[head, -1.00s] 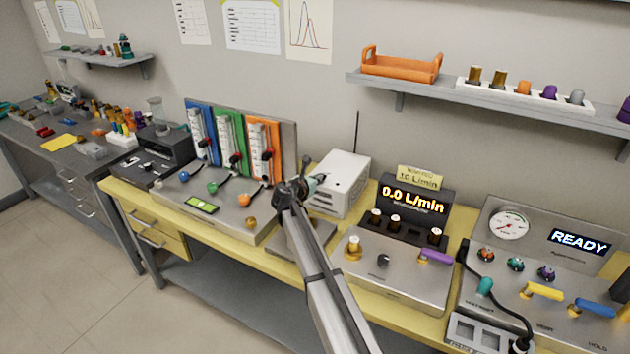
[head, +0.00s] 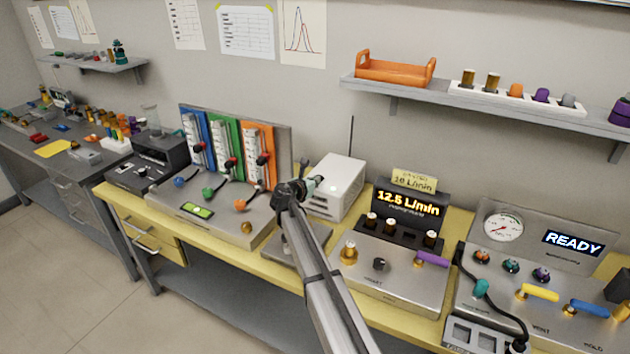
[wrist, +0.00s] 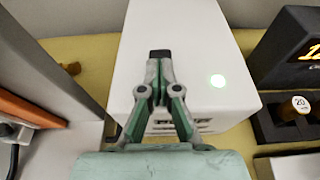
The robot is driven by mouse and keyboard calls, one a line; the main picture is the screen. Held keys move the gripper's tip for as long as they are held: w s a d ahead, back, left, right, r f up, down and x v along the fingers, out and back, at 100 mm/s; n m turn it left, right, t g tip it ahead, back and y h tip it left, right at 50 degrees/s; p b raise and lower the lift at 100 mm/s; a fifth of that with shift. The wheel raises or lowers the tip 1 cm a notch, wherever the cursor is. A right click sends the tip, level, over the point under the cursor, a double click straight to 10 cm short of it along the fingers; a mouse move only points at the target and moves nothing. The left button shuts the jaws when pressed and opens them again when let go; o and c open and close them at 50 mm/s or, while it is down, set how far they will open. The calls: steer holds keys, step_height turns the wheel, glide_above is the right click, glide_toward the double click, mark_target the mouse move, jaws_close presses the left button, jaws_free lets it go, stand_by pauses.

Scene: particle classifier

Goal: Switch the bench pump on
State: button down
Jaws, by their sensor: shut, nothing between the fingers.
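The bench pump appears to be the white box (head: 345,178) on the yellow bench, with a thin antenna-like rod behind it. In the wrist view the white box (wrist: 195,60) has a lit pale green light (wrist: 217,80) on its face and dark slots low down. My gripper (head: 316,181) is shut and empty in front of the box's left part. In the wrist view my gripper (wrist: 159,58) points at the box, its tips over the left part of the face. Whether the tips touch it, and any switch behind them, I cannot tell. The flow display (head: 408,203) reads 12.5 L/min.
A flowmeter panel (head: 215,215) with blue, green and orange columns stands to the left. A metal panel (head: 395,270) with knobs and a purple lever sits right. Further right is a console with a gauge (head: 503,227) and READY display. A shelf (head: 480,100) hangs above.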

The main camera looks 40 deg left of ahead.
steer(key=b+v, duration=0.2)
steer(key=v, duration=1.1)
steer(key=shift+f+b, duration=0.3)
steer(key=shift+s+a, duration=0.1)
